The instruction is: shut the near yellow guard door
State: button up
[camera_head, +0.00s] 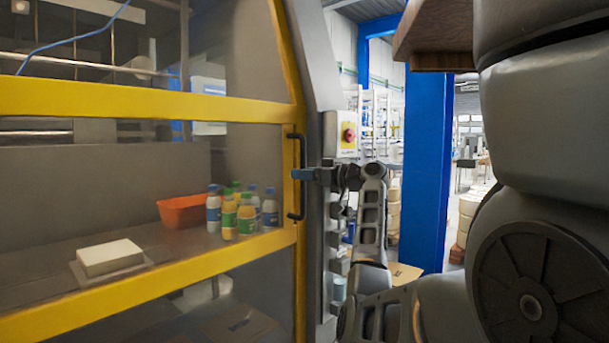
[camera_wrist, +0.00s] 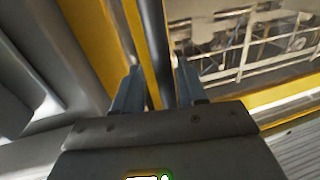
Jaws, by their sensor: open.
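The near yellow guard door (camera_head: 150,101) fills the left of the head view, with yellow rails around clear panels. Its right edge lies close beside a grey machine post (camera_head: 318,70); I cannot tell whether a gap remains. A black upright bar handle (camera_head: 302,205) is on that edge. My gripper (camera_head: 301,174) is at the middle of the handle, coming from the right. In the wrist view my gripper (camera_wrist: 157,85) has its two blue-grey fingers apart, with the dark handle bar (camera_wrist: 156,45) running between them. Whether either finger touches it is unclear.
Behind the panels are an orange bin (camera_head: 184,211), several small bottles (camera_head: 246,219) and a white block (camera_head: 109,257). A control box with a red button (camera_head: 348,135) is on the post, just above my gripper. A blue column (camera_head: 427,150) stands farther right.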

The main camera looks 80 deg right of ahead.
jog(key=v, duration=0.8)
dwell(0.5)
